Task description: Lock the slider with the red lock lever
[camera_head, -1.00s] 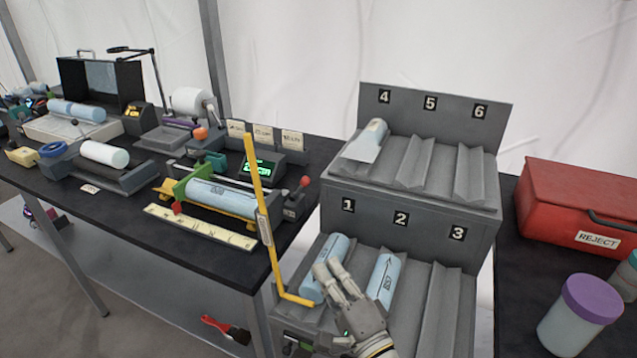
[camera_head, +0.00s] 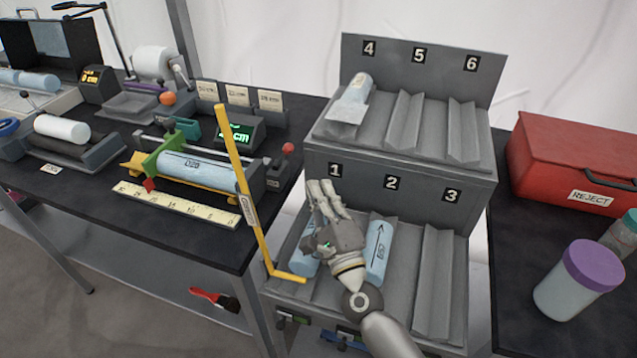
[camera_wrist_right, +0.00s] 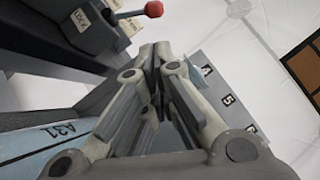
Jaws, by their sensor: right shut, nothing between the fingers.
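The lock lever is a short lever with a red ball knob (camera_head: 288,148) at the right end of the measuring device on the black table. In the right wrist view the red ball (camera_wrist_right: 153,9) shows at the top, beside a label reading LOCK. The green slider (camera_head: 150,163) stands at the left end of a blue cylinder (camera_head: 197,170) in the device's yellow cradle. A red pointer (camera_head: 150,185) sits at its foot, by the ruler. My right gripper (camera_head: 323,187) is shut and empty above the grey rack, right of the lever and apart from it. My left gripper is not in view.
A yellow bent rod (camera_head: 240,180) stands between the device and my right gripper. The grey rack (camera_head: 400,168) holds blue cylinders in lower slots 1 and 2 and one in slot 4. A red REJECT box (camera_head: 560,160) and a purple-lidded jar (camera_head: 570,285) are at right.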

